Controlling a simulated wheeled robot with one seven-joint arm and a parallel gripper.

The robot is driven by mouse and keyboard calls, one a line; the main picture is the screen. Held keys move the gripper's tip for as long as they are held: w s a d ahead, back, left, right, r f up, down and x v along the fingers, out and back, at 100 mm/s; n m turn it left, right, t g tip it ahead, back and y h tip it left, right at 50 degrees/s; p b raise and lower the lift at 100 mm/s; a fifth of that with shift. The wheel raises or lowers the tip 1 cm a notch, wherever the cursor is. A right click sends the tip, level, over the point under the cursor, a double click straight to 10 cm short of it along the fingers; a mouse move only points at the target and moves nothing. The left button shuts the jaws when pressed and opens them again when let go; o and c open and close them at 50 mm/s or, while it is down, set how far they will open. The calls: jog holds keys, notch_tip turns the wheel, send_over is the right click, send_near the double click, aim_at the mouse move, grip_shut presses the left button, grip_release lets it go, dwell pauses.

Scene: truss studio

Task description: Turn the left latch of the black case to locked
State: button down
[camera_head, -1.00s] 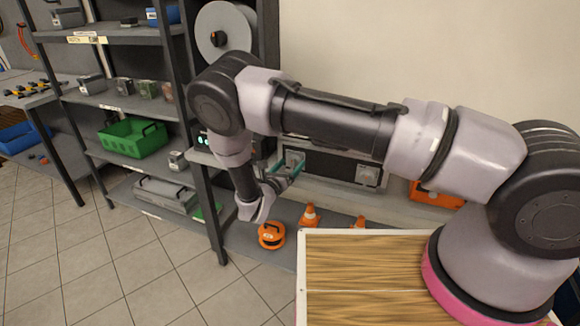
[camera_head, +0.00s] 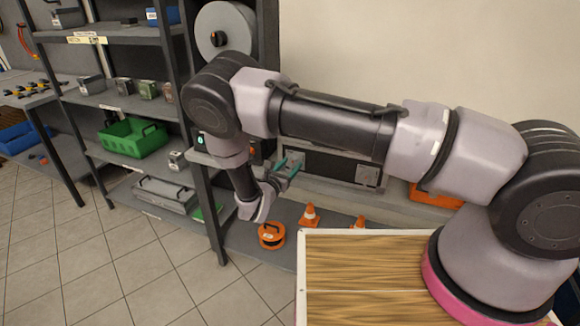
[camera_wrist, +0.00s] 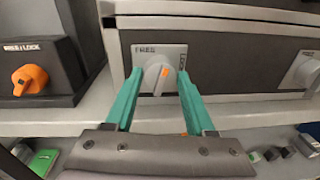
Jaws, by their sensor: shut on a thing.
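The black case (camera_wrist: 235,62) stands on a shelf, its front towards me in the wrist view. It also shows in the head view (camera_head: 325,166), partly behind my arm. Its left latch (camera_wrist: 155,79) is a pale grey knob on a plate marked FREE at upper left and LOCK at the right side. The knob's orange mark is just right of its top, between the two words. My gripper (camera_wrist: 159,76) has its teal fingers on either side of this knob and is shut on it. In the head view, my gripper (camera_head: 290,164) is at the case's left end.
The case's right latch (camera_wrist: 306,72) is at the right edge of the wrist view. A dark box with an orange knob (camera_wrist: 30,80), also marked FREE and LOCK, stands close on the left. Orange cones (camera_head: 309,215) and an orange reel (camera_head: 271,235) sit lower down.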

jog(key=m, duration=0.7)
jog(key=shift+s+d, duration=0.1)
jog(key=m+y, duration=0.1)
jog(key=m, duration=0.3)
jog(key=shift+m, duration=1.5)
jog(key=shift+c, duration=1.2)
grip_release()
jog(key=v, duration=1)
jog(key=shift+s, duration=0.45)
